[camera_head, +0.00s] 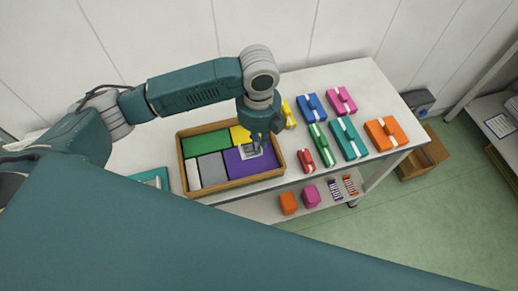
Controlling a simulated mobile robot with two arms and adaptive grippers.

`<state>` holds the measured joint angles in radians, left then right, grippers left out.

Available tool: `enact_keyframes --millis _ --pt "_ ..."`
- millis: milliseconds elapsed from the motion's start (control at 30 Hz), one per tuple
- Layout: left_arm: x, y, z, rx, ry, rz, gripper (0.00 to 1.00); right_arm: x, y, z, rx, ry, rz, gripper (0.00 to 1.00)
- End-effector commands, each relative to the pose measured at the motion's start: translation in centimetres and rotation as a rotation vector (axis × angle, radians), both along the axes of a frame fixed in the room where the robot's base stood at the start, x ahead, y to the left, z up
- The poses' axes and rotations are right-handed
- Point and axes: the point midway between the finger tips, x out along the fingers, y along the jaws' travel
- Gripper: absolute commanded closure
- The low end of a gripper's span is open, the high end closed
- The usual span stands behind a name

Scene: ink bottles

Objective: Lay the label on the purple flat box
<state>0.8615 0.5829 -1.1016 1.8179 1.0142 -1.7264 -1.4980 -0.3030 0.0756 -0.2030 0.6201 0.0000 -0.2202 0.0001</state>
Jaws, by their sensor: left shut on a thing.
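The purple flat box (238,167) lies in a wooden tray (222,191) on the white table, at the tray's front right. A small white label with dark marks (246,152) is at the tip of my left gripper (255,146), over the far part of the purple box. The left gripper points down and is shut on the label. I cannot tell whether the label touches the box. The fingers hide part of it. My right gripper is not in view.
The tray also holds green (206,142), grey (212,169), white (192,174) and yellow (240,135) boxes. Right of it stand several ribboned boxes, such as a red one (306,161) and an orange one (385,133). A lower shelf (262,208) holds small items.

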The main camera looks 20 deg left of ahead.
Motion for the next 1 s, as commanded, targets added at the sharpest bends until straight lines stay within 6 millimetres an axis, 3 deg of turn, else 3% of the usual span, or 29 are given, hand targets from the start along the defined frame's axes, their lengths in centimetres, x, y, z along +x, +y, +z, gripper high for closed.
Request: enact_keyframes --millis 433,833,867,933,1000 --pt "0.0 0.0 -5.1 0.0 0.001 0.0 1.0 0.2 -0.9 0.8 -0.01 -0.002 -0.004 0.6" --pt "0.0 0.0 -5.7 -0.001 -0.001 0.0 1.0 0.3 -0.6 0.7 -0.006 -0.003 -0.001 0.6" --pt "0.0 0.0 -5.7 0.0 -0.001 0.0 0.88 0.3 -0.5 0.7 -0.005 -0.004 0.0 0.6" --pt "0.1 0.0 -5.7 0.0 -0.001 0.0 0.74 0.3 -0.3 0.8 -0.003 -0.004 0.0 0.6" --pt "0.0 0.0 -5.7 0.0 -0.001 0.0 0.71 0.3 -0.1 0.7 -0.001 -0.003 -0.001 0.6"
